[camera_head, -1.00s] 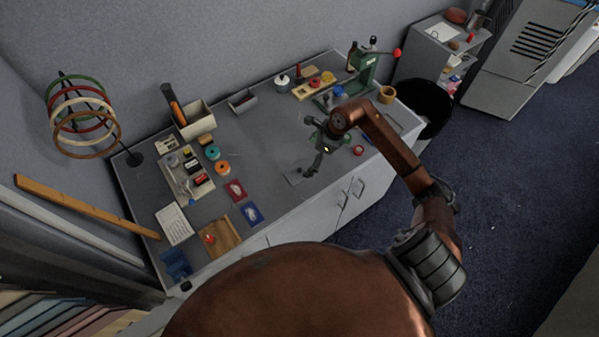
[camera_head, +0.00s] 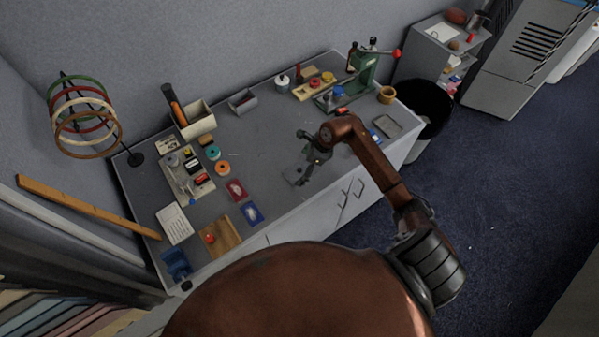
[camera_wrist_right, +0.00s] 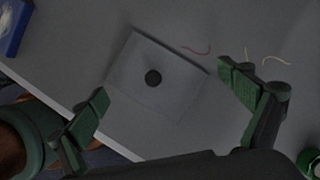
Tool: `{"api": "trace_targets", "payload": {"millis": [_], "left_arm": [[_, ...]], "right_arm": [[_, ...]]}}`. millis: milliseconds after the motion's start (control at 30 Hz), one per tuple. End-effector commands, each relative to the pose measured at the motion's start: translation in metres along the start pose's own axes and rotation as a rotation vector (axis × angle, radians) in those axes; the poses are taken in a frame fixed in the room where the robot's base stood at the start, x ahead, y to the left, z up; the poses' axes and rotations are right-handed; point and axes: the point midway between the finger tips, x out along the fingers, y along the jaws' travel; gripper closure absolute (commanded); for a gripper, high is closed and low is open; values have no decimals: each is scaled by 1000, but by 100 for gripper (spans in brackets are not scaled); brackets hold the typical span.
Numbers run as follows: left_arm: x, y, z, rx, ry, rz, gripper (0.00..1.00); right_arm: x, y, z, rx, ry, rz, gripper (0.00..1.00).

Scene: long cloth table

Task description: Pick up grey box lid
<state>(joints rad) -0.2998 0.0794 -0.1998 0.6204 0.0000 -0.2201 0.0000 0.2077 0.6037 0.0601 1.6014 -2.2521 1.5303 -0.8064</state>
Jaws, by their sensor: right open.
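The grey box lid (camera_wrist_right: 180,82) is a flat square plate with a dark round knob (camera_wrist_right: 153,78) in its middle. It lies on the table near the front edge. My right gripper (camera_wrist_right: 165,95) is open, with its green fingers spread on either side of the lid in the right wrist view; no contact shows. In the head view the right gripper (camera_head: 303,160) hangs over the lid (camera_head: 293,175), which it partly hides. My left gripper is not in view.
A blue packet (camera_head: 251,213) and a red packet (camera_head: 236,189) lie left of the lid. A green press (camera_head: 358,80) stands at the back right, and a grey tray (camera_head: 386,125) lies at the right end. Thread scraps (camera_wrist_right: 270,60) lie beyond the lid. The table middle is fairly clear.

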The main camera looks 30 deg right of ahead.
Motion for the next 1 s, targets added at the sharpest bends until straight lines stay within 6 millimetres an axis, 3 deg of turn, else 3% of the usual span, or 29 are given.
{"api": "trace_targets", "payload": {"millis": [1000], "left_arm": [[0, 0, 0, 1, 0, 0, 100]], "right_arm": [[1, 0, -1, 1, 3, 0, 77]]}}
